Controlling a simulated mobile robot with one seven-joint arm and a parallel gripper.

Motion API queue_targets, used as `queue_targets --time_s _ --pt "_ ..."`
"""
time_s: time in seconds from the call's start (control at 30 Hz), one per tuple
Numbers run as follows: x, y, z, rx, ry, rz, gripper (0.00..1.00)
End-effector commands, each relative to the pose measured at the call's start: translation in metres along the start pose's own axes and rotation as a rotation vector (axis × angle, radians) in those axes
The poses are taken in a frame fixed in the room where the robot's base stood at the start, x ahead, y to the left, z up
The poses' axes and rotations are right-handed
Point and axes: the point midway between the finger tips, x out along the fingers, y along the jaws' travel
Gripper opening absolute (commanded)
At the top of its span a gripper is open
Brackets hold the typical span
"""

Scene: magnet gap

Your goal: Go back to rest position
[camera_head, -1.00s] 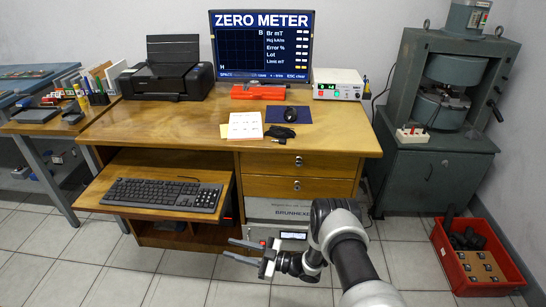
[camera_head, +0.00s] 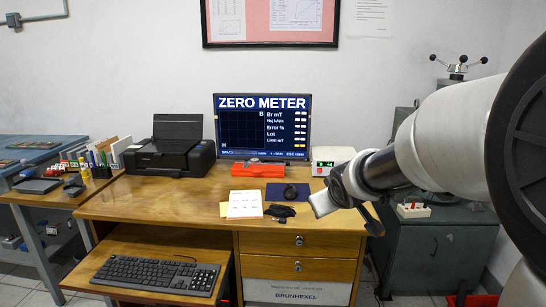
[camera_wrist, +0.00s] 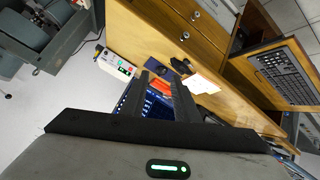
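My gripper (camera_wrist: 161,78) shows in the wrist view as two dark fingers standing apart, with nothing between them. It hangs in the air, and the desk and monitor appear beyond it, turned in the picture. In the head view my arm is raised and fills the right side, close to the camera. Its far end is in front of the right part of the desk (camera_head: 180,200), and the fingers cannot be made out clearly there.
A keyboard (camera_head: 155,274) lies on the pulled-out shelf. A green cabinet (camera_head: 437,255) stands at right, partly hidden by my arm.

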Motion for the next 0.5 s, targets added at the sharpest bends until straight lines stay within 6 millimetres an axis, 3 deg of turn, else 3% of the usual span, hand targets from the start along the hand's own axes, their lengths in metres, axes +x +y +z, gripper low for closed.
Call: queue_targets --time_s 0.03,0.2,0.3,0.5 --pt "-0.035 0.005 0.012 0.048 -0.035 0.015 0.28" --pt "-0.121 -0.006 0.07 0.202 -0.178 0.009 0.28" --pt "-0.156 -0.02 0.099 0.267 -0.239 -0.012 0.28" --pt "-0.206 -0.049 0.145 0.36 -0.328 -0.064 0.28"
